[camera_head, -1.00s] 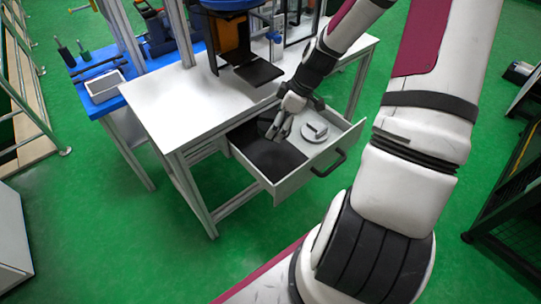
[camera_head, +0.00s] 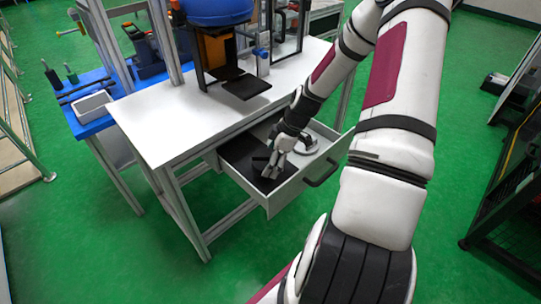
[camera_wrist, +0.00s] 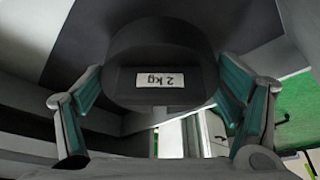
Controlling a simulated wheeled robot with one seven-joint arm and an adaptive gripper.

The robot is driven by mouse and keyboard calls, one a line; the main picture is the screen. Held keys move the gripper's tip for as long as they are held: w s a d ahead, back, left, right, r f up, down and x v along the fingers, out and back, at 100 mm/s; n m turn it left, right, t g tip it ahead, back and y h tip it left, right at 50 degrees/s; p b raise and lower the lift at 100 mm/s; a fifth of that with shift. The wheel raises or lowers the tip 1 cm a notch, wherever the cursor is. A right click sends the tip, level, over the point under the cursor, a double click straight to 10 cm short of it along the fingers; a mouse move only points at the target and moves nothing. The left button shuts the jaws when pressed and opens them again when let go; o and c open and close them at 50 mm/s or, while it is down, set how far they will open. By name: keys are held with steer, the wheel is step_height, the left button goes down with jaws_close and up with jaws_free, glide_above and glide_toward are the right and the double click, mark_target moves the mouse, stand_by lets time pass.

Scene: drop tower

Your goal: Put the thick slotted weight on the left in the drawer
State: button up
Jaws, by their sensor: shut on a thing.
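A thick dark weight (camera_wrist: 160,50) with a white "2 kg" label, upside down in the wrist view, sits between the teal-padded fingers of my gripper (camera_wrist: 160,95). In the head view my gripper (camera_head: 270,173) points down inside the open drawer (camera_head: 295,194), over the dark-lined left part. The held weight is hard to make out there against the dark lining (camera_head: 240,150). I cannot tell whether it touches the drawer floor. A pale round slotted weight (camera_head: 308,147) lies in the right part of the drawer, partly behind my gripper.
The drawer's black handle (camera_head: 322,170) faces front right. The white tabletop (camera_head: 180,120) above is mostly clear. The tower stands on it with a blue bowl-like part (camera_head: 215,10) and a black plate (camera_head: 247,87). A blue side bench (camera_head: 90,128) holds tools and a grey tray.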

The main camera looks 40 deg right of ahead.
steer(key=shift+f+b, duration=0.5)
steer(key=shift+f, duration=1.15)
steer(key=shift+f, duration=0.1)
steer(key=o, duration=1.8)
